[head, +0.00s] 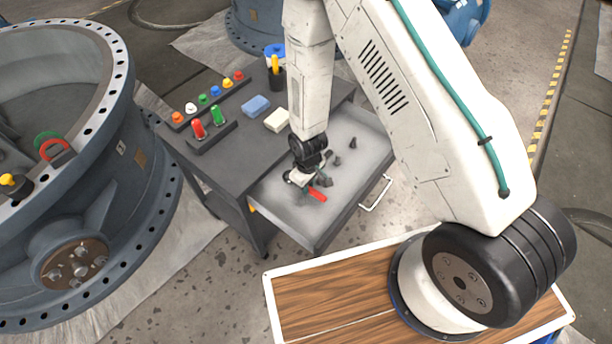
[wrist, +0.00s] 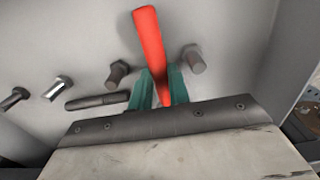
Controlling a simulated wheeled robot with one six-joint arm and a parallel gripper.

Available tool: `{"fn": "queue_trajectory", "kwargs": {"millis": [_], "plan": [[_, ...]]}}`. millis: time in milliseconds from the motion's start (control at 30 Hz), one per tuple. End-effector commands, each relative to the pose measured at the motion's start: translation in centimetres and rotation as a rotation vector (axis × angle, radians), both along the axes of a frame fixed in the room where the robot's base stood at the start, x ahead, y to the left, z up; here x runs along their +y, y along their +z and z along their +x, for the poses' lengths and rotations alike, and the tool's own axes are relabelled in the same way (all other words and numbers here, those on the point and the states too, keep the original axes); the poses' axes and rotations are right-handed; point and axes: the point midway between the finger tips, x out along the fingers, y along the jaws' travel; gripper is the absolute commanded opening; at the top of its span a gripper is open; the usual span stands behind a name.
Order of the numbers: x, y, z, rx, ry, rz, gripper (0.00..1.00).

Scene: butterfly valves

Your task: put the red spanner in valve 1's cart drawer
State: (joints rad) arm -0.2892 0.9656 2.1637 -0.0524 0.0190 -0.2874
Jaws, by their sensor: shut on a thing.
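The red spanner (head: 317,195) is at my gripper (head: 303,180), over the open cart drawer (head: 273,201) in the head view. In the wrist view the red spanner (wrist: 148,45) sticks out from between the teal fingertips of my gripper (wrist: 160,88), which is shut on it. The drawer floor (wrist: 60,40) lies behind it. I cannot tell whether the spanner touches the drawer floor. The drawer is pulled out of a dark grey cart (head: 235,160) beside a large grey valve (head: 100,230).
Several bolts lie in the drawer, among them one bolt (wrist: 117,75) and another bolt (wrist: 193,60) close to my fingers. The drawer handle (head: 376,194) juts to the right.

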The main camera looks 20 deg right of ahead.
Motion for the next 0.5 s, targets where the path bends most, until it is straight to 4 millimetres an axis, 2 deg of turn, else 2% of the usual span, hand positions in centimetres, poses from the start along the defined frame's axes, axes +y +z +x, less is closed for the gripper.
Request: {"fn": "queue_trajectory", "kwargs": {"millis": [67, 300, 400, 500], "plan": [[0.0, -0.3, 0.3, 0.0, -0.001, 0.0, 0.0], [-0.5, -0.2, 4.1, -0.003, -0.002, 0.001, 0.0], [-0.5, -1.3, 3.9, 0.002, 0.0, 0.0, 0.0], [-0.4, -1.5, 4.0, 0.0, 0.0, 0.0, 0.0]]}}
